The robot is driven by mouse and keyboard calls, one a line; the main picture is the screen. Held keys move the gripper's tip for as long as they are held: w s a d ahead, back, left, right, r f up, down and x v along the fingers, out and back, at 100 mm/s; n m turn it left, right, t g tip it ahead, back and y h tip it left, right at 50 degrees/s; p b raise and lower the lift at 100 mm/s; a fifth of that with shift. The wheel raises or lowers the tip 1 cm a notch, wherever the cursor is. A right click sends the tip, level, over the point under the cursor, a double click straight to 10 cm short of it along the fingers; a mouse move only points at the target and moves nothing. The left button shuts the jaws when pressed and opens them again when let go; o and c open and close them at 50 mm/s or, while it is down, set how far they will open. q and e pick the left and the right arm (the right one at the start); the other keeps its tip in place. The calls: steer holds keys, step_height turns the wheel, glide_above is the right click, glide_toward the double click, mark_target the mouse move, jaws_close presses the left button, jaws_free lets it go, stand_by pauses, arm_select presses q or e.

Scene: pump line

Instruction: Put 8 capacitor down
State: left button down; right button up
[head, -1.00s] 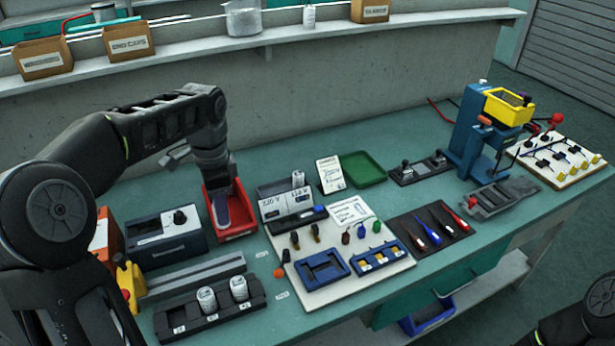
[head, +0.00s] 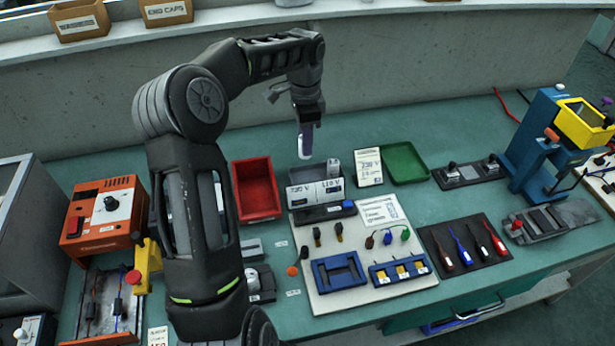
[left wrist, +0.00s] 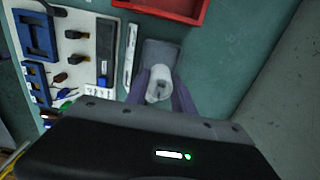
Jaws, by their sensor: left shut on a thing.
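My left gripper (head: 305,142) is shut on a white cylindrical capacitor (left wrist: 158,84), which it holds upright between its fingers. In the head view the gripper hangs above the back of a grey two-part bin (head: 303,196) with labels reading 230 V and 110 V. The capacitor is clear of the bin, in the air. In the left wrist view a grey bay (left wrist: 163,50) of the bin shows just past the capacitor. Another small pale capacitor (head: 333,168) stands in the right, 110 V part. My right gripper is not in view.
An empty-looking red tray (head: 238,195) stands left of the bin. A white card (head: 368,166) and a green tray (head: 404,163) are to the right. A board (head: 330,300) with blue fixtures lies in front. The wall rises behind.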

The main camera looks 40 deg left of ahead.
mark_target(305, 158)
arm_select(q)
steer(key=shift+s+d, duration=0.1)
steer(key=shift+f, duration=0.1)
step_height(305, 158, down, 6)
steer(key=shift+f+p, duration=0.1)
steer(key=shift+p, duration=0.4)
step_height(305, 158, down, 3)
steer(key=shift+r+p, duration=0.1)
steer(key=shift+p, duration=0.3)
steer(key=shift+f, duration=0.4)
